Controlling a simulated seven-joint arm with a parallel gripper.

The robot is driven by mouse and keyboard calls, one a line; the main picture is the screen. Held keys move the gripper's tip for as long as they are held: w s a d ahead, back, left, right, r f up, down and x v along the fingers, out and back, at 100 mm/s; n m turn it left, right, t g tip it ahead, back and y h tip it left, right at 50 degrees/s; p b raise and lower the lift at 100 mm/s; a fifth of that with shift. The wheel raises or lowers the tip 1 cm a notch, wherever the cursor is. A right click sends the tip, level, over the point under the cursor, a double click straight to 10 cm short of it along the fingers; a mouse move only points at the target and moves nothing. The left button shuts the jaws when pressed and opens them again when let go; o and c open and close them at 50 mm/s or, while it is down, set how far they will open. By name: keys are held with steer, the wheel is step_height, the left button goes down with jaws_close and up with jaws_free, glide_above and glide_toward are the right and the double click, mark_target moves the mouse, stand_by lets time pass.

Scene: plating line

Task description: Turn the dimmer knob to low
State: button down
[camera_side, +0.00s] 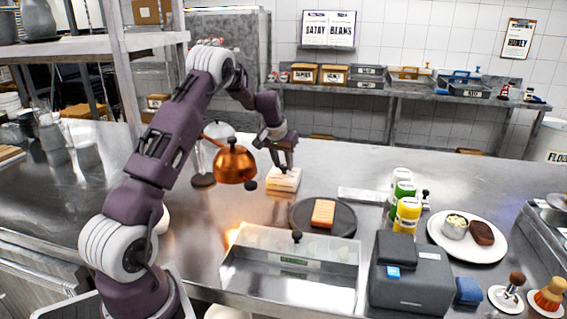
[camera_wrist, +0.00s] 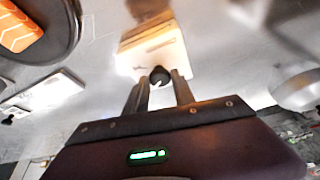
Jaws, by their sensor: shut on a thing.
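The dimmer is a small pale box (camera_side: 284,180) on the steel counter, near the middle of the side view. It also shows in the wrist view (camera_wrist: 152,48), at the top centre. Its black round knob (camera_wrist: 160,76) has a light mark and sits between my fingertips. My gripper (camera_side: 283,166) points down onto the box from above. In the wrist view my gripper (camera_wrist: 159,80) is closed around the knob, one finger on each side. I cannot read the setting marks.
A copper lamp (camera_side: 234,165) hangs close left of the dimmer. A dark round plate (camera_side: 345,222) with an orange piece (camera_side: 323,212) lies to the front right. A clear lidded case (camera_side: 260,272) stands in front. Bottles (camera_side: 407,214) stand further right. The counter behind the dimmer is clear.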

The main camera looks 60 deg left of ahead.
steer(key=shift+m, duration=0.5)
steer(key=c, duration=1.1)
jaws_free()
steer(key=shift+o, duration=0.2)
steer(key=v, duration=0.7)
steer(key=shift+a, duration=0.1)
